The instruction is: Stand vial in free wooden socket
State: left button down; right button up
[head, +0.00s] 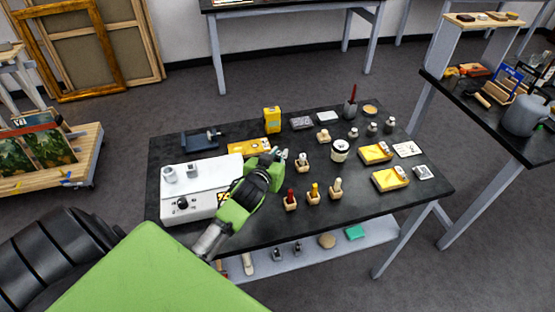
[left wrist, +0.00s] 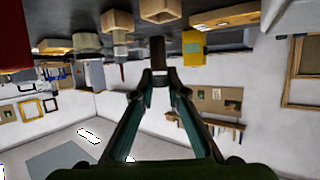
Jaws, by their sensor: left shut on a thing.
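My left gripper (head: 279,158) reaches over the middle of the black table, just right of the white device. In the left wrist view, its fingers (left wrist: 159,80) are shut on a dark, narrow vial (left wrist: 158,51). The vial is mostly hidden in the head view. Small wooden sockets stand on the table: three in the front row hold a red (head: 290,201), a yellow (head: 313,195) and a pale item (head: 336,189). Another socket (head: 302,165) stands right of the gripper, and one (head: 323,136) stands farther back and looks empty. My right gripper is out of view.
The white device (head: 203,174) with a knob stands at left. The table's front right is clear.

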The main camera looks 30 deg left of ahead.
aim_at(277, 159)
pick_arm(q)
jog(key=shift+w+a+f, duration=0.3)
jog(key=shift+a+f, duration=0.05)
jog(key=shift+f, duration=0.1)
jog(key=f, duration=0.1)
jog(key=f+p, duration=0.1)
jog(key=shift+w+a+f, duration=0.1)
jog(key=shift+a+f, duration=0.1)
jog(key=shift+f, duration=0.6)
jog(key=shift+f, duration=0.1)
jog(key=c, duration=2)
grip_release()
jog(key=shift+d, duration=0.1)
jog(key=shift+b+v, duration=0.75)
jog(key=shift+v, duration=5.3)
